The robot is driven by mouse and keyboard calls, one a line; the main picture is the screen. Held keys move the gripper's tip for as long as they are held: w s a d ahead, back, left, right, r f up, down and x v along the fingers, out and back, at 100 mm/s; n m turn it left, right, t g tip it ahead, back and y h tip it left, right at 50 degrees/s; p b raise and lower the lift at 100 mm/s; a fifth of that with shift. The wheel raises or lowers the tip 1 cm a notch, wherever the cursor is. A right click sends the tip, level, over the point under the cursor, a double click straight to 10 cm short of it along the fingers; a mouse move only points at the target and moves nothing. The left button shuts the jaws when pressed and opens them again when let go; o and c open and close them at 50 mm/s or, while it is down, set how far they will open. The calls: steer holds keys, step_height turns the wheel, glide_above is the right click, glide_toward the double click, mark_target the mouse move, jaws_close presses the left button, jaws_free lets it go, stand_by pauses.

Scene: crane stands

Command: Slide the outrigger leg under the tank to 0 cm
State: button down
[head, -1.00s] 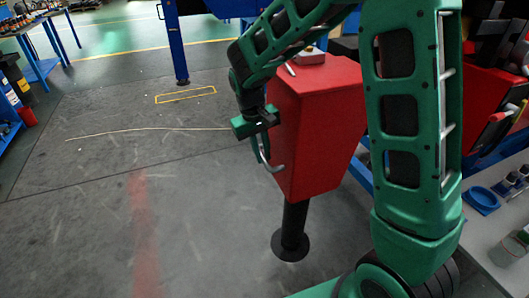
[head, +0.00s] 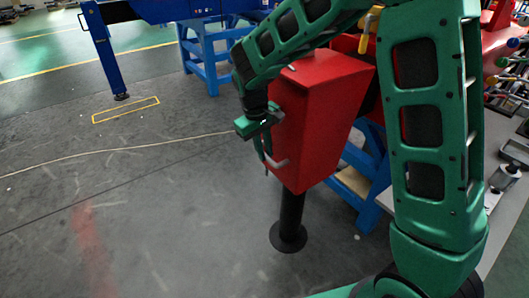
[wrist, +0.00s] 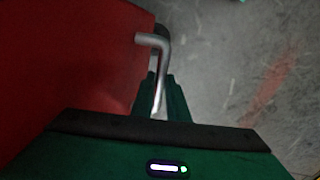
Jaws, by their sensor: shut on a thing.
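A red box (head: 315,110), which I take for the tank, stands in the middle of the head view. Under it is a black leg (head: 291,212) with a round foot (head: 288,237) on or close to the floor. A bent silver handle (head: 279,163) sticks out of the box's left side. My gripper (head: 266,158) is at this handle, fingers pointing down. In the wrist view, the handle (wrist: 161,62) runs from the red box (wrist: 70,60) down between my green fingers (wrist: 161,95), which are shut on it. The hold is partly hidden.
A blue leg (head: 108,60) stands by a yellow floor rectangle (head: 126,109) at the upper left. Blue trestles (head: 208,62) stand behind. A grey bench (head: 480,225) with small items lies at the right. A thin pale line crosses the floor. The left floor is clear.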

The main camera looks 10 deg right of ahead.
steer(key=shift+d, duration=0.55)
steer(key=c, duration=1.7)
jaws_free()
steer(key=shift+a, duration=0.1)
steer(key=shift+a+r, duration=0.15)
steer(key=shift+r, duration=0.05)
steer(key=r, duration=0.3)
steer(key=a+r, duration=0.1)
steer(key=r, duration=0.6)
steer(key=shift+s+a, duration=0.25)
steer(key=shift+s, duration=0.1)
